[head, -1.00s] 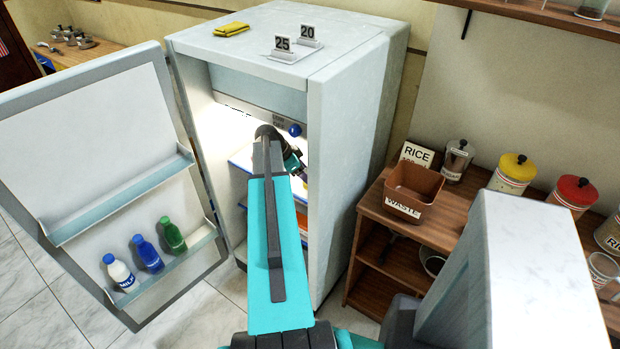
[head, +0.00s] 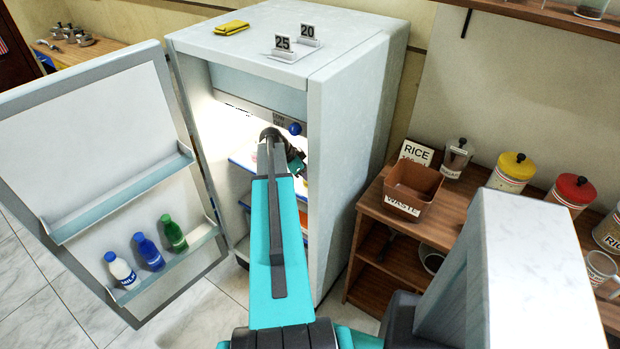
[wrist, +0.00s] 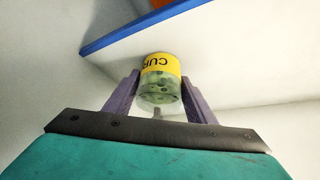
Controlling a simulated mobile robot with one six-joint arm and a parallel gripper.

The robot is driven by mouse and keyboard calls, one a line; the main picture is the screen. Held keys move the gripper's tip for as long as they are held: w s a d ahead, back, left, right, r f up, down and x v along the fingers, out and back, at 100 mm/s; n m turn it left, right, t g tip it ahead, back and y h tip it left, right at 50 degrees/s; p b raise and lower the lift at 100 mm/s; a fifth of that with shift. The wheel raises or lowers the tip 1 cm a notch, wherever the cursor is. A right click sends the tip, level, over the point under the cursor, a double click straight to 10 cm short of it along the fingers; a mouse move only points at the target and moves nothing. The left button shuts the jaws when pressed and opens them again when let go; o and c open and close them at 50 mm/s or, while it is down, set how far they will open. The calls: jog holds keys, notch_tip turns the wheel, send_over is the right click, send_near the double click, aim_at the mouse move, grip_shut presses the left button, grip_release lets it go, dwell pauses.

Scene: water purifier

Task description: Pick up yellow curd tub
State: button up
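The curd tub (wrist: 160,80) shows in the wrist view, a clear round tub with a yellow band lettered "CUR" and greenish, dark-spotted contents. My gripper (wrist: 160,88) has its two purple-grey fingers on either side of it, close to its sides. I cannot tell whether both fingers press on it. A pale surface lies behind the tub. In the head view my arm reaches into the open fridge (head: 360,130), where my gripper's fingers and the tub are hidden.
A blue-edged shelf (wrist: 150,22) crosses the top of the wrist view, with something orange above it. The fridge door (head: 80,120) stands open at left, holding several bottles. A wooden shelf unit (head: 430,225) with a waste bin (head: 414,183) stands at right.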

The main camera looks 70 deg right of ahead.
jog(key=c, duration=0.7)
jog(key=shift+o, duration=0.2)
jog(key=shift+r+b, duration=0.25)
jog(key=shift+b, duration=0.35)
jog(key=w+a+b, duration=0.4)
jog(key=w+a, duration=0.8)
jog(key=w, duration=0.1)
jog(key=shift+w+b, duration=0.3)
jog(key=shift+b, duration=0.1)
jog(key=shift+r, duration=0.1)
